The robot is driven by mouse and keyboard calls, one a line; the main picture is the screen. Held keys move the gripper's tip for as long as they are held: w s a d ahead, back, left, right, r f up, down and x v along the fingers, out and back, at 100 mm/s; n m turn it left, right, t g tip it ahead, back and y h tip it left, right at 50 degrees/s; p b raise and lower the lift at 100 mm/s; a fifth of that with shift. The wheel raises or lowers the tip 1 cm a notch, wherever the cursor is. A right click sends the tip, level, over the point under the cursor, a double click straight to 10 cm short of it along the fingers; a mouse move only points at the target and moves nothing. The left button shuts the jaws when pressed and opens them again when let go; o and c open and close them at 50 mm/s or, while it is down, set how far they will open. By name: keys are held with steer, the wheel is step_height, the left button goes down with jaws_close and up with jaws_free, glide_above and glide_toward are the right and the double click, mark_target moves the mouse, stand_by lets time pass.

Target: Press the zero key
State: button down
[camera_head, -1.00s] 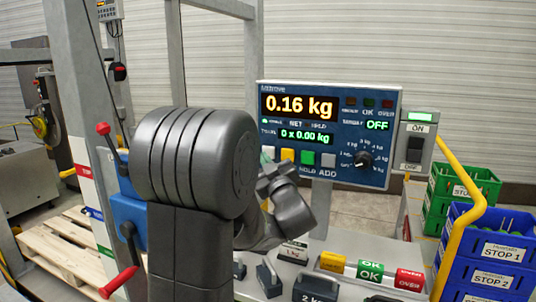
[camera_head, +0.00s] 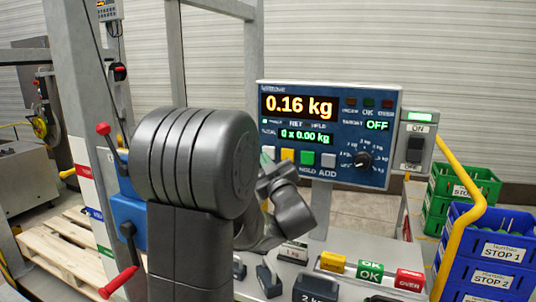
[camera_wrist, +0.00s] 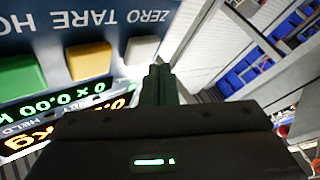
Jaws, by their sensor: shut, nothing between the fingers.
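The zero key (camera_wrist: 142,49) is a pale grey-white square under the word ZERO on the blue panel, in the wrist view. The scale panel (camera_head: 346,116) reads 0.16 kg in orange, with 0 x 0.00 kg in green below.
The yellow TARE key (camera_wrist: 88,60) and green HOLD key (camera_wrist: 20,75) sit beside the zero key. A black knob (camera_head: 363,160) and an ON switch box (camera_head: 413,147) are to the right. Weights (camera_head: 315,290) and coloured blocks stand below the panel.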

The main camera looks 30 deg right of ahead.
steer(key=shift+w+d, duration=0.1)
stand_by(0.7)
steer(key=shift+w+d+b, duration=0.2)
steer(key=shift+d+b, duration=0.05)
steer(key=shift+b, duration=0.05)
steer(key=shift+w+d, duration=0.25)
steer(key=shift+d, duration=0.05)
stand_by(0.7)
stand_by(0.3)
steer(key=shift+s+a+b, duration=0.55)
steer(key=shift+a+b, duration=0.1)
steer(key=shift+b, duration=0.05)
steer(key=s+a+b, duration=0.2)
steer(key=s+a, duration=0.1)
steer(key=shift+s+a, duration=0.1)
steer(key=shift+a, duration=0.3)
steer(key=shift+d, duration=0.1)
stand_by(0.5)
